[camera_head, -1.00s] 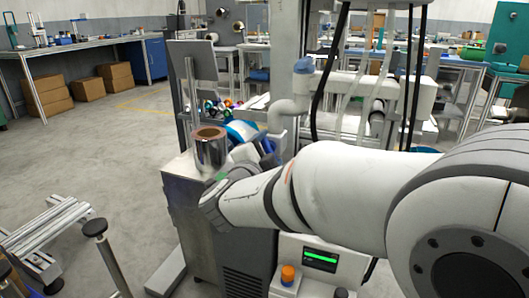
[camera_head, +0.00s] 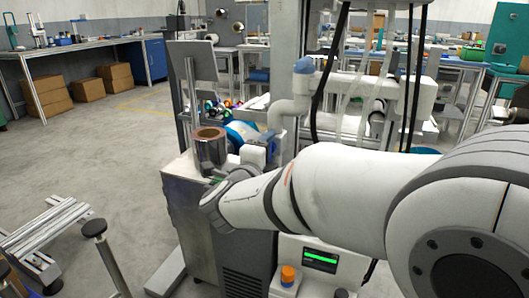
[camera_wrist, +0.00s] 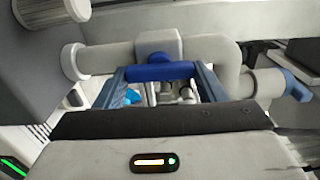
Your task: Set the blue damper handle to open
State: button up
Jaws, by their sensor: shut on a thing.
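The blue damper handle (camera_wrist: 160,72) is a short bar that lies across the middle of the wrist view, below a grey-white block (camera_wrist: 158,43) on a pale pipe (camera_wrist: 102,59). In that view it runs roughly along the line of the pipe. My gripper (camera_wrist: 161,75) has one blue-grey finger at each end of the bar and is shut on it. In the head view my white forearm and wrist hide the fingers and most of the handle.
A pale pipe with a blue end (camera_head: 304,66) rises behind. A green-lit display box (camera_head: 320,261) sits below my arm. Open floor lies to the left.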

jog(key=shift+a+r, duration=0.1)
jog(key=shift+r, duration=0.05)
jog(key=o, duration=1)
jog(key=p+v, duration=0.2)
jog(key=v, duration=0.5)
jog(key=shift+s+a+p, duration=0.1)
jog(key=shift+s+p, duration=0.2)
jog(key=shift+s, duration=0.05)
